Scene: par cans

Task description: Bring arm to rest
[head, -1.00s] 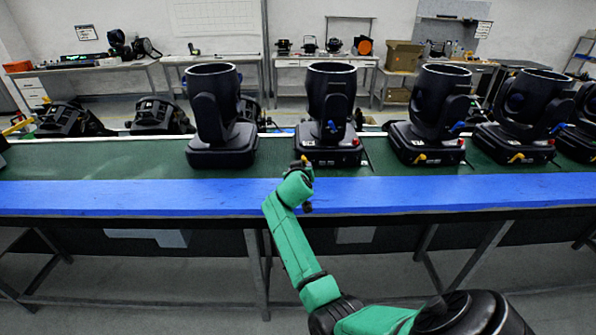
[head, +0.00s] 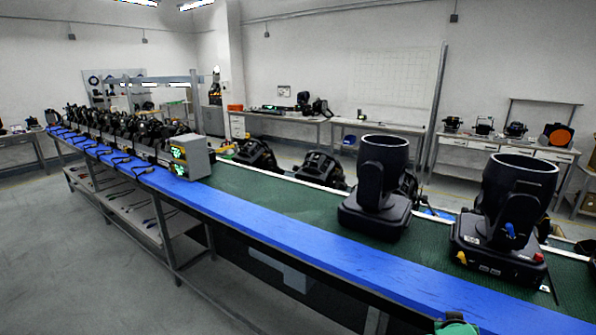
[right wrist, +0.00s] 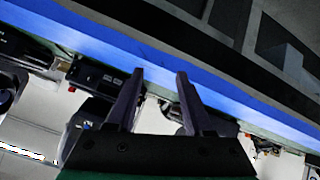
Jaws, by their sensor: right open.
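My right gripper (right wrist: 160,73) is open in the right wrist view, its two dark fingers apart with nothing between them. Beyond the fingertips runs the blue edge strip (right wrist: 215,85) of the bench. In the head view only a green piece of my right arm (head: 457,326) shows at the bottom edge, in front of the blue strip (head: 330,252). My left gripper is not in view.
Black moving-head lights, a left one (head: 375,190) and a right one (head: 505,215), stand upright on the green bench surface (head: 285,207). A grey box (head: 190,157) stands farther left, before a row of dark fixtures. Open floor (head: 75,265) lies at left.

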